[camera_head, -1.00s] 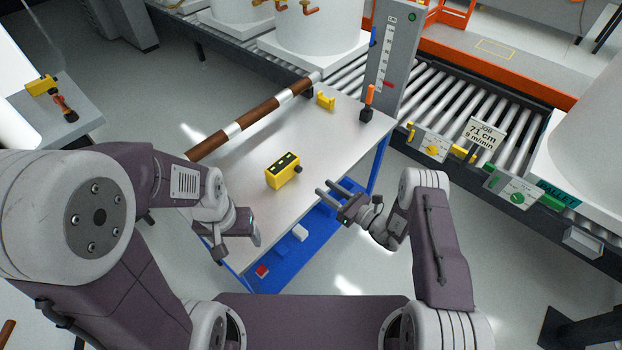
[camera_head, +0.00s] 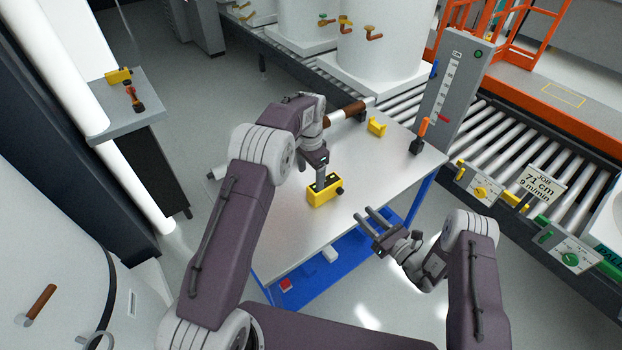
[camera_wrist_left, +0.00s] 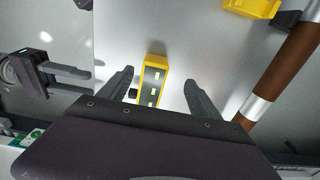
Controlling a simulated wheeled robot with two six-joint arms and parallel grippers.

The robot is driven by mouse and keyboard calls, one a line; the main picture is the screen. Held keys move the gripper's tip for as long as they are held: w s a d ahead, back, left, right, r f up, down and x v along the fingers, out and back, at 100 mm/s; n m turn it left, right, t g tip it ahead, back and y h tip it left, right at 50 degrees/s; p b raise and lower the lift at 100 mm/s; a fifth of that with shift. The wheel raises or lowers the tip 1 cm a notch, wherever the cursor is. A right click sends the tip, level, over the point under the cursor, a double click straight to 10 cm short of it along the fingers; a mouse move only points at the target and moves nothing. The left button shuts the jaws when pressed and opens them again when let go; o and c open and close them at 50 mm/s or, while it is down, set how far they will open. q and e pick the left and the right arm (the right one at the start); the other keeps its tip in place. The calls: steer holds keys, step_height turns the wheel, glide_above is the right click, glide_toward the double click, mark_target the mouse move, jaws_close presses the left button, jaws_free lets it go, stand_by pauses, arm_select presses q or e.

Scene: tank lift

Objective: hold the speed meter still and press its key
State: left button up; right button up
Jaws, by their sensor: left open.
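The speed meter, a small yellow box with a dark top face and a dark round knob on one end, (camera_head: 323,197) stands on the grey table. It also shows in the left wrist view (camera_wrist_left: 154,82), between and beyond the two fingers. My left gripper (camera_head: 320,172) is open and above the meter, fingers pointing down, apart from it as far as I can see. In the left wrist view its fingers (camera_wrist_left: 158,90) straddle the meter. My right gripper (camera_head: 366,222) is open and empty off the table's near right edge; it shows at the left of the wrist view (camera_wrist_left: 88,82).
A brown roller with pale bands (camera_head: 345,112) lies along the table's (camera_head: 285,225) far side, partly behind my left arm. A yellow block (camera_head: 376,126) and an orange-handled tool (camera_head: 421,132) sit at the far right. A roller conveyor (camera_head: 500,140) runs behind.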

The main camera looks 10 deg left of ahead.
mark_target(311, 204)
arm_select(q)
steer(key=shift+s+f, duration=0.25)
steer(key=shift+f, duration=0.45)
steer(key=shift+s+d+f, duration=0.1)
steer(key=shift+s+f, duration=0.05)
steer(key=shift+f, duration=0.05)
arm_select(e)
steer(key=shift+r, duration=0.1)
arm_select(q)
step_height(311, 204, down, 9)
steer(key=shift+r, duration=0.1)
steer(key=c, duration=1.4)
jaws_close()
arm_select(e)
steer(key=shift+c, duration=0.9)
jaws_close()
